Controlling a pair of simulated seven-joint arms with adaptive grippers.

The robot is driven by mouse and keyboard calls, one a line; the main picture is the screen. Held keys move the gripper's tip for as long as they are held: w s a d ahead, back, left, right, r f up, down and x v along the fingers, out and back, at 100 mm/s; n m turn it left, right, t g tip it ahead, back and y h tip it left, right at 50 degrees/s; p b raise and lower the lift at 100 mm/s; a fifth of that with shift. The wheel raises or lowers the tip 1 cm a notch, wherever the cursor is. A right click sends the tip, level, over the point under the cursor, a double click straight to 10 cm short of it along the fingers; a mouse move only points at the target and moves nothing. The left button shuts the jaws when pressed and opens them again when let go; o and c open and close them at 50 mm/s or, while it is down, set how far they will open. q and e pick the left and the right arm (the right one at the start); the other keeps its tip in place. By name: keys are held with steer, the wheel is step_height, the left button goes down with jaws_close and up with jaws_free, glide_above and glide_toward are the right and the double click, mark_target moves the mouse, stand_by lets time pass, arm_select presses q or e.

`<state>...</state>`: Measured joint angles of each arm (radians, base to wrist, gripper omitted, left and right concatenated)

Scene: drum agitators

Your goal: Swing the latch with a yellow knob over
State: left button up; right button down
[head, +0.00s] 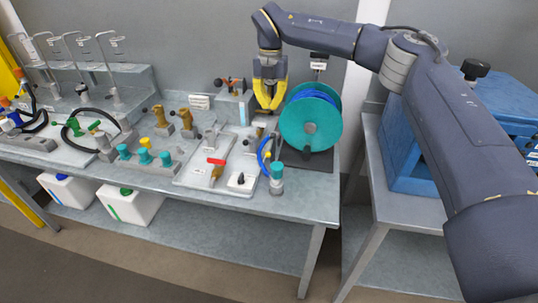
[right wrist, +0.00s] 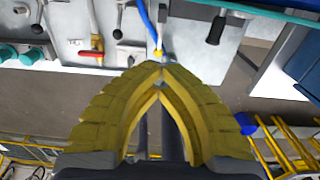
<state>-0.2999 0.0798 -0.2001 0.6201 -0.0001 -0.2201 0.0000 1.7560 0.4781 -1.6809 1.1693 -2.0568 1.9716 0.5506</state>
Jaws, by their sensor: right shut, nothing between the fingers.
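A small yellow knob (right wrist: 158,54) on a thin pale lever shows in the right wrist view, just beyond my fingertips and beside a blue hose. A small yellow spot (head: 268,155) by the blue hose in the head view may be the same knob. My right gripper (head: 266,107) is over the back of the bench, left of the teal reel, with its yellow fingers pointing down. In the right wrist view its fingertips (right wrist: 162,68) meet with nothing between them. I cannot tell whether they touch the knob. My left gripper is not in view.
The teal reel (head: 310,122) with blue hose stands close to the right of my gripper. A red-handled lever (head: 216,161) and a black knob (head: 241,180) sit on pale plates in front. Teal-capped valves (head: 145,156) stand further left. A blue crate (head: 405,155) is at right.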

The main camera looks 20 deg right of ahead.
steer(key=shift+w+d+r, duration=0.15)
steer(key=shift+w+r, duration=0.05)
steer(key=shift+r, duration=0.75)
steer(key=shift+w+d+r, duration=0.1)
steer(key=shift+w+r, duration=0.1)
steer(key=shift+r, duration=0.75)
steer(key=c, duration=2.1)
jaws_free()
steer(key=o, duration=0.9)
steer(key=shift+c, duration=0.2)
step_height(320, 180, up, 9)
steer(key=shift+o, duration=0.3)
